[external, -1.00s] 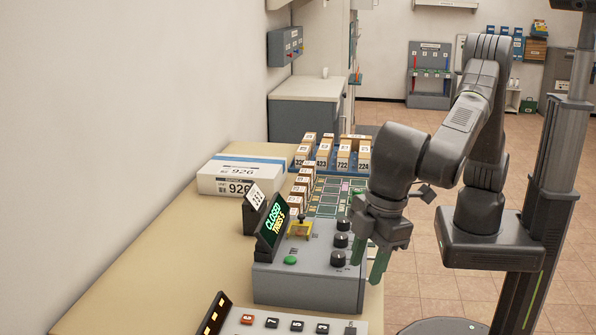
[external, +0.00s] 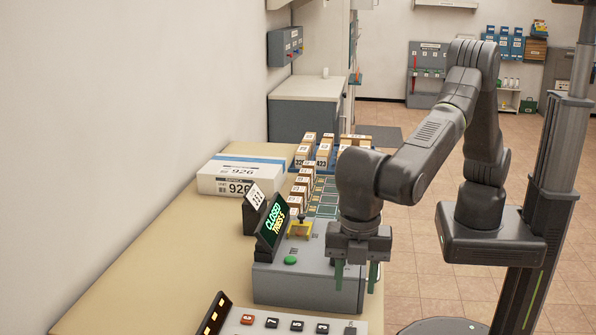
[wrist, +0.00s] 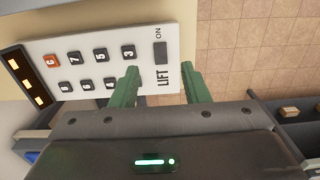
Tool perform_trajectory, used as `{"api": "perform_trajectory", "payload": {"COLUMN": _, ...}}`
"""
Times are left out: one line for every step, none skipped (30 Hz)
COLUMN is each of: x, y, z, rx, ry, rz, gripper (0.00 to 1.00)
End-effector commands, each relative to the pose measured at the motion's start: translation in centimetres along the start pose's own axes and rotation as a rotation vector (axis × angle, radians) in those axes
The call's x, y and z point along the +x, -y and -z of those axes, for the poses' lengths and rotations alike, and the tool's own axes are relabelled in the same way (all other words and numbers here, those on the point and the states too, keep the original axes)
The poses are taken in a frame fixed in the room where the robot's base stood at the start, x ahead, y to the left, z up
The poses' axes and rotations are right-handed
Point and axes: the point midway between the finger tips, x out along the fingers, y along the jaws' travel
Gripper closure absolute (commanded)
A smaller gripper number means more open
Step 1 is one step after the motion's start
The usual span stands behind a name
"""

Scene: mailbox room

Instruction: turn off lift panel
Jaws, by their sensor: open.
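The lift panel (wrist: 100,55) is a pale panel with numbered buttons, one of them orange-red, and a dark display strip. It fills the upper left of the wrist view, and its part (external: 270,322) shows at the bottom of the external view. A dark switch (wrist: 161,55) marked ON sits near the panel's edge beside the word LIFT; it is also at the panel's right end in the external view (external: 351,329). My gripper (external: 356,278) is open and empty, its green fingers pointing down beside the grey control box. In the wrist view its fingertips (wrist: 160,72) appear over the LIFT end.
A grey control box (external: 290,285) with a green button, yellow part and CLOSED display stands behind the panel. A white box marked 926 (external: 235,180) and several small numbered boxes are farther back.

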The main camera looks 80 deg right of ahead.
Motion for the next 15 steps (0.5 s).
{"api": "perform_trajectory", "payload": {"x": 1.1, "y": 0.1, "z": -0.1, "rx": 0.0, "ry": 0.004, "rz": 0.002, "gripper": 0.58}}
{"api": "perform_trajectory", "payload": {"x": 1.8, "y": 0.1, "z": -0.1, "rx": 0.0, "ry": 0.004, "rz": 0.002, "gripper": 0.58}}
{"api": "perform_trajectory", "payload": {"x": 2.7, "y": 0.1, "z": -0.1, "rx": 0.0, "ry": 0.005, "rz": 0.003, "gripper": 0.58}}
{"api": "perform_trajectory", "payload": {"x": 3.3, "y": 0.1, "z": -0.1, "rx": 0.001, "ry": 0.004, "rz": 0.002, "gripper": 0.58}}
{"api": "perform_trajectory", "payload": {"x": 3.9, "y": 0.1, "z": -0.1, "rx": 0.001, "ry": 0.004, "rz": 0.002, "gripper": 0.58}}
{"api": "perform_trajectory", "payload": {"x": 4.7, "y": 0.0, "z": -0.1, "rx": 0.001, "ry": 0.003, "rz": 0.002, "gripper": 0.58}}
{"api": "perform_trajectory", "payload": {"x": 5.3, "y": 0.0, "z": -0.1, "rx": 0.001, "ry": 0.004, "rz": 0.002, "gripper": 0.58}}
{"api": "perform_trajectory", "payload": {"x": 5.8, "y": 0.0, "z": -0.1, "rx": 0.001, "ry": 0.003, "rz": 0.001, "gripper": 0.58}}
{"api": "perform_trajectory", "payload": {"x": 6.5, "y": 0.1, "z": -0.1, "rx": 0.001, "ry": 0.003, "rz": 0.001, "gripper": 0.58}}
{"api": "perform_trajectory", "payload": {"x": 6.9, "y": 0.0, "z": -0.1, "rx": 0.001, "ry": 0.003, "rz": 0.001, "gripper": 0.58}}
{"api": "perform_trajectory", "payload": {"x": 7.3, "y": 0.0, "z": 0.0, "rx": 0.001, "ry": 0.002, "rz": 0.001, "gripper": 0.58}}
{"api": "perform_trajectory", "payload": {"x": 7.8, "y": 0.0, "z": 0.0, "rx": 0.001, "ry": 0.001, "rz": 0.0, "gripper": 0.58}}
{"api": "perform_trajectory", "payload": {"x": 8.1, "y": 0.0, "z": 0.0, "rx": 0.001, "ry": 0.001, "rz": 0.0, "gripper": 0.58}}
{"api": "perform_trajectory", "payload": {"x": 8.3, "y": 0.0, "z": 0.0, "rx": 0.001, "ry": 0.001, "rz": 0.0, "gripper": 0.58}}
{"api": "perform_trajectory", "payload": {"x": 8.7, "y": 0.0, "z": 0.0, "rx": 0.001, "ry": 0.0, "rz": 0.0, "gripper": 0.58}}
